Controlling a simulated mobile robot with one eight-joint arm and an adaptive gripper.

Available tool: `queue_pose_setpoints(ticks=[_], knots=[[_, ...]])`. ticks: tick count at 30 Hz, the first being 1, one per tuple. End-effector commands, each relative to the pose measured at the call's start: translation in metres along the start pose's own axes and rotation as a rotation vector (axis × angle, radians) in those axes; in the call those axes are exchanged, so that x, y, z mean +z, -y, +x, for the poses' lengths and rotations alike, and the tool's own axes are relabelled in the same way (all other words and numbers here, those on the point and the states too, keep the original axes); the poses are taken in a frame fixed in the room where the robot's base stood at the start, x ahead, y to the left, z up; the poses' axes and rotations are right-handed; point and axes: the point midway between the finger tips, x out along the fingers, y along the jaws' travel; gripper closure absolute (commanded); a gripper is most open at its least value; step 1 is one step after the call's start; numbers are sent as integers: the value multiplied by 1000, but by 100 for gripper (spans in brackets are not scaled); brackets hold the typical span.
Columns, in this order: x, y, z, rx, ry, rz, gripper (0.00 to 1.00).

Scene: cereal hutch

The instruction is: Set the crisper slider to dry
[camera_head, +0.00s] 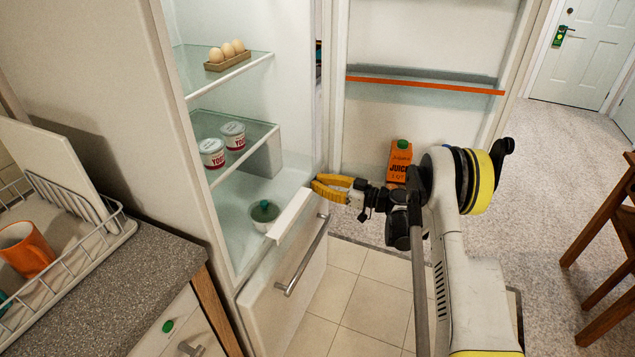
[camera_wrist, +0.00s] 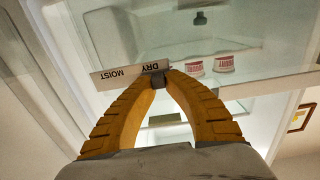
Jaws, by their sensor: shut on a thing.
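The fridge stands open, with the crisper's white front strip (camera_head: 290,215) below the lower shelf. In the wrist view a pale label strip (camera_wrist: 125,77) appears upside down, with MOIST toward its left and DRY toward its right. A small dark slider knob (camera_wrist: 158,79) is at the strip's right end, by the word DRY. My gripper (camera_head: 315,187) reaches in from the right with its yellow fingers. In the wrist view its fingertips (camera_wrist: 159,75) close together on the knob, partly hiding it. The knob is hidden in the head view.
Two yogurt cups (camera_head: 223,145) stand on the lower shelf and an egg tray (camera_head: 227,60) on the upper one. The open door holds a juice carton (camera_head: 399,162). A drawer handle (camera_head: 302,258) juts out below my gripper.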

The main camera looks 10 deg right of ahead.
Motion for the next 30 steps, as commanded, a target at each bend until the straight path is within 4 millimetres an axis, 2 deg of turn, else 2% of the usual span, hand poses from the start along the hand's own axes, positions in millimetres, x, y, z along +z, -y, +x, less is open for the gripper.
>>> queue_pose_setpoints(ticks=[1,5,6,8,9,20,23,30], knots=[[1,6,3,-16,2,0,100],[2,7,3,-18,2,0,100],[2,7,3,-18,2,0,85],[2,7,3,-18,2,0,66],[2,7,3,-17,2,0,62],[1,4,-4,-11,2,0,62],[1,3,-19,-10,1,0,62],[1,3,-73,-10,2,0,62]])
